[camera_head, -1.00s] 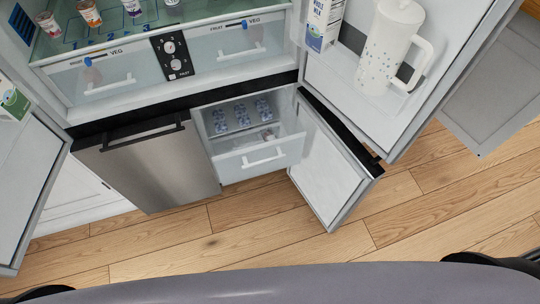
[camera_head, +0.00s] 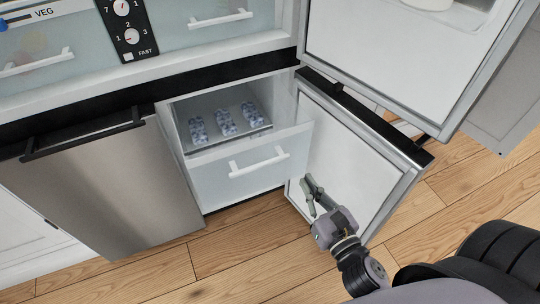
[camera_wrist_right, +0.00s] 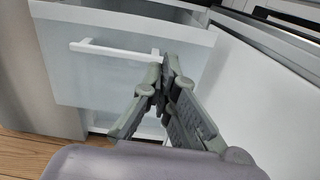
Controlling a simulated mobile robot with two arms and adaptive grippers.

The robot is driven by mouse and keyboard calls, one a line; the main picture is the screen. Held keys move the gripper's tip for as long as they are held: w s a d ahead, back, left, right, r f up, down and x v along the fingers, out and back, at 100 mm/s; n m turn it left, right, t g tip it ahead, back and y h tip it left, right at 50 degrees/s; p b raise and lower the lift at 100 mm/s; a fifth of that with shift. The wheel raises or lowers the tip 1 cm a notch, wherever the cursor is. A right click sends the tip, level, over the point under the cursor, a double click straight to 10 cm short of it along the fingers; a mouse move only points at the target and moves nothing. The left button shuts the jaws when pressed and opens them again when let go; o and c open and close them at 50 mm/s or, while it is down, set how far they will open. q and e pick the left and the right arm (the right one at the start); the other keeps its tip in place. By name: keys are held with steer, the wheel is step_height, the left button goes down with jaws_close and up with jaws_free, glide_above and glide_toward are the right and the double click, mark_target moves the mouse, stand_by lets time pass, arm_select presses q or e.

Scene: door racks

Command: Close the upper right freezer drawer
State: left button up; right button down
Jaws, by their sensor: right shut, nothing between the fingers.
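The upper right freezer drawer (camera_head: 250,160) is pulled out, with a pale translucent front and a white bar handle (camera_head: 258,162). Several blue-and-white items lie inside it. The drawer front also shows in the right wrist view (camera_wrist_right: 110,75), with its handle (camera_wrist_right: 105,48) left of the fingers. My right gripper (camera_head: 311,190) is shut and empty, to the right of and lower than the handle, in front of the open freezer door's inner face. In the right wrist view the fingertips (camera_wrist_right: 168,65) overlap the handle's right end; contact cannot be told. My left gripper is not in view.
The right freezer door (camera_head: 350,155) stands open close to the right of the drawer and my gripper. The fridge door (camera_head: 400,60) hangs open above. The left freezer door (camera_head: 110,185) is shut. Wooden floor (camera_head: 240,245) is clear in front.

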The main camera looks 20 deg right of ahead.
steer(key=p, duration=0.2)
glide_toward(278, 136)
steer(key=shift+n, duration=0.3)
steer(key=w, duration=0.6)
steer(key=shift+a+f, duration=0.1)
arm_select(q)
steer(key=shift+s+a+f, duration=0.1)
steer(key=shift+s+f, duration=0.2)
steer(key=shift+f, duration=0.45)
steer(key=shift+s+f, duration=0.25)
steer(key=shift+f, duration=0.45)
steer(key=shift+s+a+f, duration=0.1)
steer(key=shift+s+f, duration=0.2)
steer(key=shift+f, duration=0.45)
arm_select(e)
steer(key=shift+w, duration=0.6)
